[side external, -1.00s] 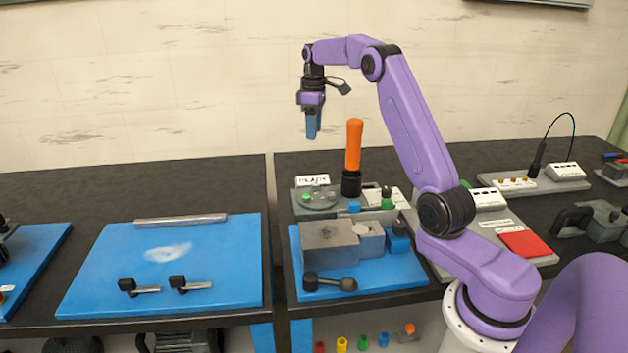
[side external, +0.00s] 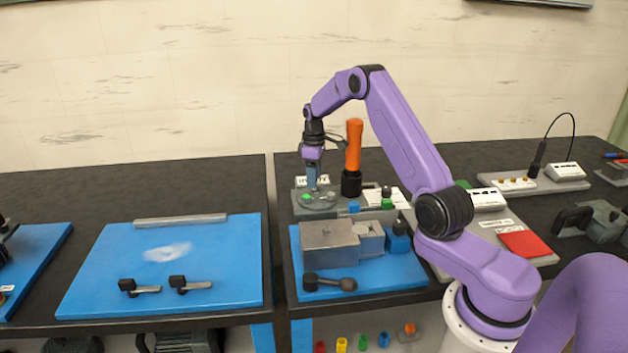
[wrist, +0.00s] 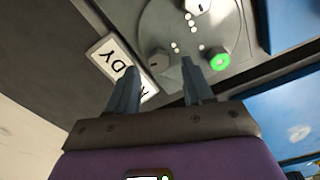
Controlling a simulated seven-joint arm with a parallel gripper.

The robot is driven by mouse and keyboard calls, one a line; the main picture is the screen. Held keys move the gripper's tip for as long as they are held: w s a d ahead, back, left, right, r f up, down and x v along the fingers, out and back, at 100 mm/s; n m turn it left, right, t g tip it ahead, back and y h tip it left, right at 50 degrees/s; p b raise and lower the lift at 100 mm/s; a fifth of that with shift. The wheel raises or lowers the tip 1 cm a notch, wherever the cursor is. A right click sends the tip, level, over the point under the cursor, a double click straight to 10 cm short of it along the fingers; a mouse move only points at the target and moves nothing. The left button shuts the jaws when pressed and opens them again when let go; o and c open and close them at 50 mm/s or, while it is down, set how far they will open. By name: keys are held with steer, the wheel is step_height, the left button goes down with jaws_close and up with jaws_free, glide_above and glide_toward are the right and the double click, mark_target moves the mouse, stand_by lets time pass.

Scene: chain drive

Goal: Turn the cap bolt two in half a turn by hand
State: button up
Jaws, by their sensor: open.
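A round grey cover plate (wrist: 205,30) with several cap bolts fills the top of the wrist view. It also shows in the side view (side external: 320,203). One bolt (wrist: 219,61) has a bright green ring. A plain grey bolt (wrist: 158,61) sits left of it, and a pale-topped bolt (wrist: 197,6) is at the top edge. White dots lie between them; I cannot tell which bolt is number two. My gripper (wrist: 160,75) is open and empty, its fingers apart, pointing at the plate. In the side view my gripper (side external: 313,185) is just above the plate's back part.
A white label (wrist: 122,68) reading partly "DY" lies beside the plate. An orange-handled tool (side external: 353,146) stands upright close to the right of my gripper. Grey blocks (side external: 329,246) sit on a blue mat in front.

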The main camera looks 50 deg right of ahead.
steer(key=shift+f, duration=0.85)
jaws_close()
steer(key=shift+m, duration=0.3)
steer(key=m, duration=0.5)
steer(key=shift+d+m, duration=0.1)
steer(key=shift+m, duration=0.2)
steer(key=m, duration=0.6)
steer(key=shift+d+r, duration=0.1)
steer(key=shift+m, duration=0.3)
